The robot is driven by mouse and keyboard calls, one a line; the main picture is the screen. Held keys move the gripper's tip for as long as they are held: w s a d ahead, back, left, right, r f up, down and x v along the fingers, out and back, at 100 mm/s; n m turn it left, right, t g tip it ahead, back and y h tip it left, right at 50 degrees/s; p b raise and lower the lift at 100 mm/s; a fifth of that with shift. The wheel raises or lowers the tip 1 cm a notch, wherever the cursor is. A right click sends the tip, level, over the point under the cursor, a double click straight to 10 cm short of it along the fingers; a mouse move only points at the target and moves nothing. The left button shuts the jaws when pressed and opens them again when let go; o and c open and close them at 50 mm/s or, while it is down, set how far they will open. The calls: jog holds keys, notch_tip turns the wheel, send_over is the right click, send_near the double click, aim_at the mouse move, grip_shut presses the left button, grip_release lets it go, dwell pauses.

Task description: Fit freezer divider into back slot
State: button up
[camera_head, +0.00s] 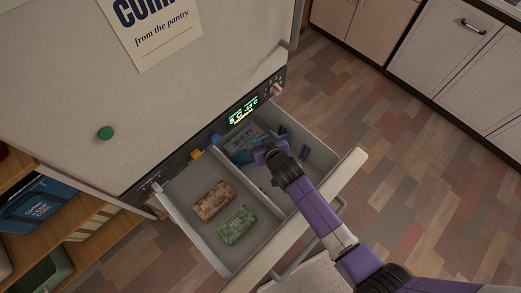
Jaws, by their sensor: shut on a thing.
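The freezer drawer (350,168) is pulled out below the freezer door. My gripper (266,153) is inside its right compartment, near the back, with its fingers pointing to the back left. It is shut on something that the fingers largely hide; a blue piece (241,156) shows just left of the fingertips. I cannot tell for sure whether this is the freezer divider, or whether it sits in a slot. A pale wall (243,188) runs from back to front between the left and right compartments.
A brown patterned pack (214,201) and a green one (236,225) lie in the left compartment. A pale printed pack (245,136) lies at the back right. Yellow (196,154) and blue (214,139) pieces sit at the back rim. Shelves stand left; the floor at right is clear.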

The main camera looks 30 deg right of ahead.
jog(key=c, duration=0.4)
jog(key=shift+r, duration=0.15)
